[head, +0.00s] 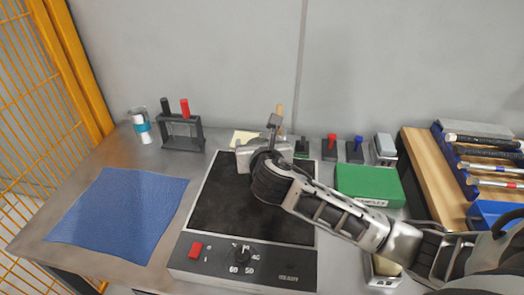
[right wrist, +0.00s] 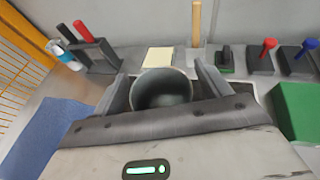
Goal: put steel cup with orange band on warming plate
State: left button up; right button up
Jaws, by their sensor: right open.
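The warming plate (head: 215,205) has a dark flat top and a front panel with a red switch and a dial. My right gripper (head: 268,140) is over the plate's back edge. In the right wrist view my right gripper (right wrist: 161,82) is open, with one finger on each side of a grey cup (right wrist: 162,92). I see into its round mouth; it looks empty. No orange band shows, as the cup's outer side is hidden. In the head view the gripper hides the cup, and I cannot tell whether the fingers touch it. My left gripper is not in view.
A blue cloth (head: 120,215) lies left of the plate. A rack (head: 183,135) and a teal-banded item (head: 142,126) stand at the back left. A green box (head: 368,185) and small red- and blue-topped stands are to the right. A yellow fence (head: 50,90) borders the left.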

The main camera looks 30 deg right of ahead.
jog(key=v, duration=1.1)
jog(key=shift+s+p, duration=0.25)
jog(key=shift+p, duration=0.05)
jog(key=shift+a+r, duration=0.1)
